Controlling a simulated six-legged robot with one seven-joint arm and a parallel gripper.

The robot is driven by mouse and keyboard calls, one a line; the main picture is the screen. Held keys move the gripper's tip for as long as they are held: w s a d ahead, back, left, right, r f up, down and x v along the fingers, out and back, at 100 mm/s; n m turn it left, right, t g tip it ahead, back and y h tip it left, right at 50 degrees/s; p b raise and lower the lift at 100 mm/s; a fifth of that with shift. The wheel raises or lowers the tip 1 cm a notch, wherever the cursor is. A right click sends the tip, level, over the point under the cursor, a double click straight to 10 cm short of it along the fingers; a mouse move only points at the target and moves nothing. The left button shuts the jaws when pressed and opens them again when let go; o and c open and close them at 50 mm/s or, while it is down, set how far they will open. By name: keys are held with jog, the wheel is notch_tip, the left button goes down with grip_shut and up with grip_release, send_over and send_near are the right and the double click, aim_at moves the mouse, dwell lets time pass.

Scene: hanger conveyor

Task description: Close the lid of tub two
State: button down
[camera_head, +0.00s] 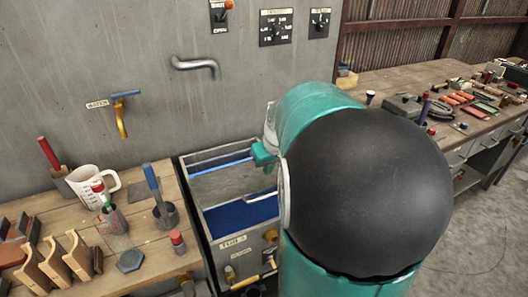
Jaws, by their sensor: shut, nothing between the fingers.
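A metal tub (200,228) stands in a gap between two wooden benches, with a label (233,242) on its front that is too small to read surely. Its top is open at the front and dark blue (238,214) shows inside. A grey panel (225,185) with a blue bar (222,165) along its top is behind the blue; I cannot tell if it is the raised lid or a wall. My arm covers the tub's right side. A small teal end part of my gripper (264,155) shows over the tub's far right; its fingertips are mostly hidden.
The left bench holds a measuring jug (93,184), a cup with a blue-handled tool (163,212), bottles and wooden blocks (75,258). A tap (197,67) and a blue-handled valve (122,112) are on the wall behind. The right bench (400,80) is cluttered with tools.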

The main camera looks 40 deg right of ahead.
aim_at(270, 185)
jog(key=shift+s+a+f, duration=0.2)
jog(key=shift+s+f, duration=0.65)
jog(key=shift+s, duration=0.05)
jog(key=shift+w+f, duration=0.15)
jog(key=shift+f, duration=0.25)
jog(key=shift+s, duration=0.2)
jog(key=shift+w, duration=0.2)
